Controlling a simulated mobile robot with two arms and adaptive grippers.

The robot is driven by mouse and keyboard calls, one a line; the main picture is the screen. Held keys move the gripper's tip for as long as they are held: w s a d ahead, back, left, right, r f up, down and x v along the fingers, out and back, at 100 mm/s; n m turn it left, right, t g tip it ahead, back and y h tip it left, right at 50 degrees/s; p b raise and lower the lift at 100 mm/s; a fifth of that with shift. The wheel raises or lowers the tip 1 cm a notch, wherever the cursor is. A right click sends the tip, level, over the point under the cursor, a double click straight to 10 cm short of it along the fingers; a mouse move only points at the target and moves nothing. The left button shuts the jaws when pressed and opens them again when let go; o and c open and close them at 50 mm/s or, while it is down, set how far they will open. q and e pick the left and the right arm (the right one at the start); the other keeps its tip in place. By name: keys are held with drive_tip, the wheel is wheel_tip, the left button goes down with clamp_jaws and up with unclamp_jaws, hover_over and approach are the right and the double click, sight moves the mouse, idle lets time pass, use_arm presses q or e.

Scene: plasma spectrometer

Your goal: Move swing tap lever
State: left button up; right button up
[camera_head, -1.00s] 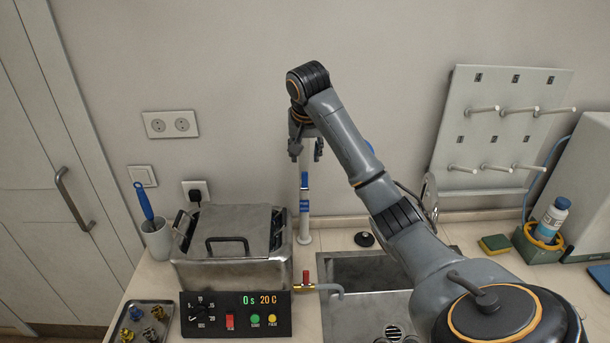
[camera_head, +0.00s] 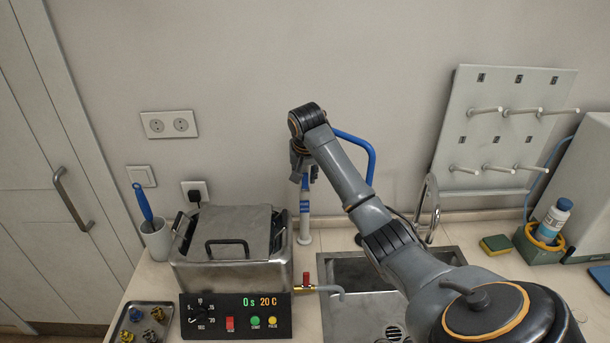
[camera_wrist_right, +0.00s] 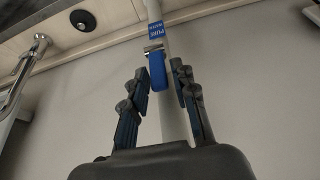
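A pale upright tap post (camera_head: 305,236) stands behind the sink, with a blue-and-white label (camera_head: 304,211). Its blue lever (camera_wrist_right: 157,70) hangs on the post below the label in the right wrist view. A blue spout tube (camera_head: 372,160) shows behind my right arm. My right gripper (camera_head: 304,178) is at the upper post, at the lever's height. In the right wrist view its fingers (camera_wrist_right: 163,78) are spread, one set on each side of the post and lever, with gaps visible. The gripper hides part of the lever in the head view. My left gripper is out of view.
A metal bath (camera_head: 225,262) with a control panel (camera_head: 236,316) stands left of the post. A small red-handled tap (camera_head: 306,279) reaches over the sink (camera_head: 362,268). A chrome faucet (camera_head: 432,205) is to the right, below a peg board (camera_head: 500,130).

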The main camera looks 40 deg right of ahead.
sight(305, 183)
clamp_jaws()
drive_tip(key=shift+s+a+f+t+h+b, duration=0.2)
drive_tip(key=shift+s+a+t+h+b, duration=0.35)
drive_tip(key=shift+t+h, duration=0.3)
drive_tip(key=shift+s+a+f+t+h+b, duration=0.15)
drive_tip(key=shift+s+f+t+h+b, duration=0.1)
drive_tip(key=shift+t+h+b, duration=0.55)
drive_tip(key=shift+s+a+t+h+b, duration=0.3)
drive_tip(key=shift+t+h+b, duration=0.25)
drive_tip(key=shift+t+b, duration=0.55)
